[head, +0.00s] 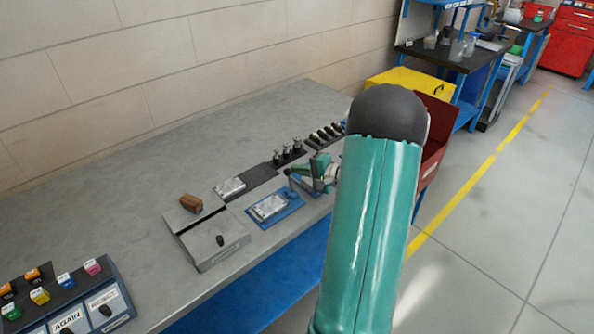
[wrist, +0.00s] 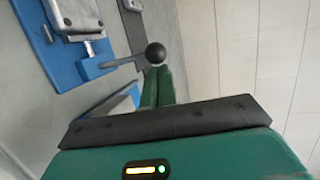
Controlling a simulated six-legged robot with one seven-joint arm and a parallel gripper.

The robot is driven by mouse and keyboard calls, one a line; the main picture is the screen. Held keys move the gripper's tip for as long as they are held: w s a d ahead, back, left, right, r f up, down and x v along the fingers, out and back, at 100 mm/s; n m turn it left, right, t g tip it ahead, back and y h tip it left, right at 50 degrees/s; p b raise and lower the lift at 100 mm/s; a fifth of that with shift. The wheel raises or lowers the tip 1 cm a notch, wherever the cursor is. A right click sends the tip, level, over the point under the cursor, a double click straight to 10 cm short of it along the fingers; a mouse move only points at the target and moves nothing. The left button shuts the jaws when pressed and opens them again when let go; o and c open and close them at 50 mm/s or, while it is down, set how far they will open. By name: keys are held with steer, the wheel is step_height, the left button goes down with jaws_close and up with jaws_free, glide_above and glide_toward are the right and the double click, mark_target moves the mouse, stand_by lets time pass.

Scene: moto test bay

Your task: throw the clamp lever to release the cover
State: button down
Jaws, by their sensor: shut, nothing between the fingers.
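The clamp lever (wrist: 122,61) is a thin grey bar with a black ball knob (wrist: 156,53) in the wrist view. It reaches out from a blue fixture (wrist: 98,68) that carries a silver cover (wrist: 75,17). In the head view a blue fixture (head: 292,209) with a silver cover (head: 269,206) lies near the bench's front edge. My gripper (wrist: 158,71) has green fingers, shut and empty, with their tips right by the knob; I cannot tell whether they touch it. In the head view my gripper (head: 318,178) is partly hidden by my arm.
On the bench (head: 130,190) are a grey box (head: 215,250) with a black knob, a brown block (head: 191,203), a button panel (head: 75,290) and several dark-and-silver parts (head: 290,152) on dark strips. A red bin (head: 434,130) stands behind my arm. The bench's back is clear.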

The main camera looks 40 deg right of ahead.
steer(key=shift+s+f+n+t+y, duration=0.15)
steer(key=shift+s+n+t+y, duration=0.1)
steer(key=shift+s+t, duration=0.55)
steer(key=shift+s+f+n+t+y, duration=0.2)
steer(key=shift+s+t, duration=0.3)
steer(key=shift+t, duration=0.6)
steer(key=shift+a+r, duration=0.1)
steer(key=shift+w+d, duration=0.2)
steer(key=shift+d, duration=0.2)
steer(key=d, duration=0.1)
steer(key=w+d, duration=0.1)
steer(key=shift+w+d+f, duration=0.3)
steer(key=shift+w+d, duration=0.05)
steer(key=shift+d, duration=0.05)
steer(key=s+d+r, duration=0.2)
steer(key=s, duration=0.7)
steer(key=shift+s, duration=0.35)
